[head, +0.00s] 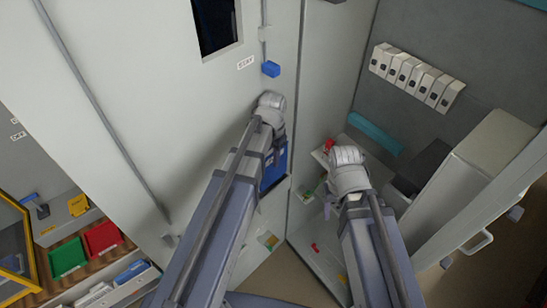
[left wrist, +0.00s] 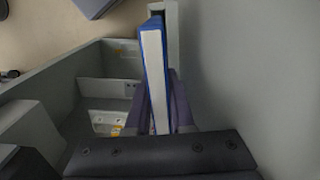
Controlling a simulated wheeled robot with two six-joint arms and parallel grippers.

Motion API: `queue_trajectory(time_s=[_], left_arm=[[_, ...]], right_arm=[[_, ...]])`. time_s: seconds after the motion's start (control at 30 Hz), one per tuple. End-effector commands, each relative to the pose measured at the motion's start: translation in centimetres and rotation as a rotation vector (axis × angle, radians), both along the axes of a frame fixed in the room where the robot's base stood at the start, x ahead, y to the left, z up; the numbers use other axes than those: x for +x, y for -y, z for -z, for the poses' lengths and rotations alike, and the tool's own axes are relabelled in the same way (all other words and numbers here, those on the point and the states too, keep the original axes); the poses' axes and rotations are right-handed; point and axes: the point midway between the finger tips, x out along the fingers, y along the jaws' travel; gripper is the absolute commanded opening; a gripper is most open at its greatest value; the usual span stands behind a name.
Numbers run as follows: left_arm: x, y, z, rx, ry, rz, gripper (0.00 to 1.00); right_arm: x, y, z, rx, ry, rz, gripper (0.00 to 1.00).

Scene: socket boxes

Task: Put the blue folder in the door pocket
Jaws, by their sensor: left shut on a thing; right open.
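The blue folder (head: 275,168) is beside the tall light-grey door panel in the head view, partly hidden by my left arm. In the left wrist view the folder (left wrist: 155,75) shows as a narrow blue cover with a white edge, between the fingers of my left gripper (left wrist: 160,98), which is shut on it. A pale pocket-like holder (head: 272,212) is on the door below the folder. A grey rim (left wrist: 172,20) stands by the folder's far end; I cannot tell whether the folder is inside it. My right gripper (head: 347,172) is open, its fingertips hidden.
An open cabinet with shelves (head: 318,240) and small coloured items is right of the door. Red (head: 102,238) and green (head: 67,256) bins are at lower left. A small blue block (head: 271,69) is on the door.

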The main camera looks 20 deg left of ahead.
Motion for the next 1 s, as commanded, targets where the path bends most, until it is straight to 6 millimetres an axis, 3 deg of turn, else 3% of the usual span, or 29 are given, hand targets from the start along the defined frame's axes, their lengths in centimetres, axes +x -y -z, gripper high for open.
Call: queue_trajectory(time_s=[0.07, 1.0], left_arm=[[0.15, -0.24, 0.73, 0.003, 0.002, -0.002, 0.00], [0.66, -1.05, 0.88, 0.007, 0.005, -0.004, 0.00]], right_arm=[[0.01, -0.01, 0.73, 0.000, 0.000, 0.000, 0.55], [0.00, 0.00, 0.89, 0.000, 0.000, 0.000, 0.55]])
